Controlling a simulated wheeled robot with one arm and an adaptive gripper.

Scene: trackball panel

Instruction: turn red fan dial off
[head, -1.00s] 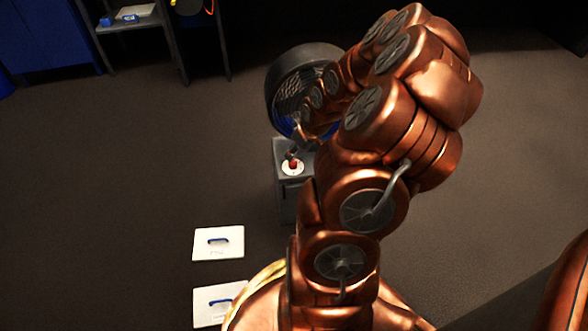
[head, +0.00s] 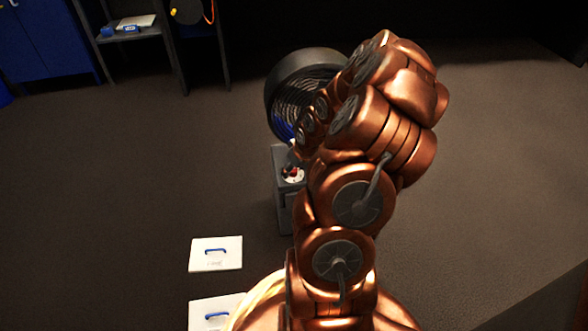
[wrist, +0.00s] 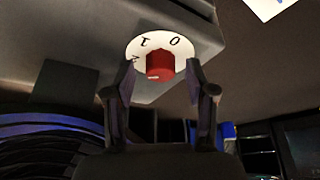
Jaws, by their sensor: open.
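The red dial (wrist: 160,66) sits on a round white plate (wrist: 178,42) with a 0, a 1 and a partly hidden 2 in the wrist view. My gripper (wrist: 161,72) is open, with one finger to each side of the dial. I cannot tell whether either finger touches it. The mark on the dial is not clear enough to read its setting. In the head view the dial (head: 291,173) is small and partly covered, on top of a grey box (head: 282,207). The dark round fan (head: 300,62) stands behind the box, partly hidden by my arm.
Two white panels with blue handles lie on the floor, one farther (head: 228,262) and one nearer (head: 200,311). A dark shelf (head: 133,37) and a blue cabinet (head: 38,42) stand at the back left.

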